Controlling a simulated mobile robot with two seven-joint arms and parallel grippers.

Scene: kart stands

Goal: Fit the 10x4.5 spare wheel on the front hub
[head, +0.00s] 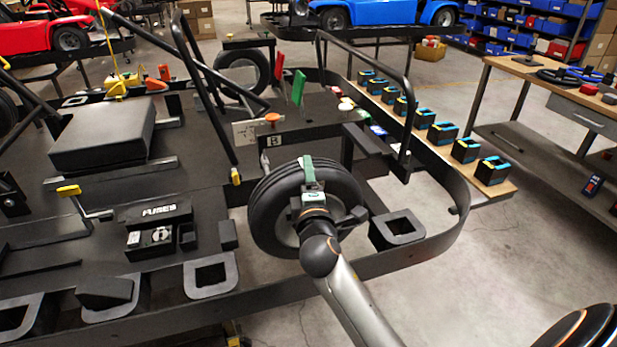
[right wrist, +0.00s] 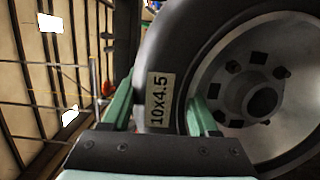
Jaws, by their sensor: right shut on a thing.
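The spare wheel (head: 265,213) is a black tyre on a grey rim, upright at the near side of the kart's front end in the head view. In the right wrist view, the tyre (right wrist: 177,52) carries a label reading 10x4.5, and the rim shows bolt holes around a dark centre. My right gripper (head: 309,178) is shut on the tyre's wall; its green fingers (right wrist: 162,100) lie on either side. The front hub on this side is not visible, and I cannot tell whether the wheel touches it. My left gripper is out of view.
The kart's black bumper (head: 457,185) curves round the front. Another wheel (head: 243,72) is on the far side. A wooden board (head: 497,192) with several black and blue blocks runs beside the bumper. A workbench (head: 545,75) stands at right. Open floor lies at lower right.

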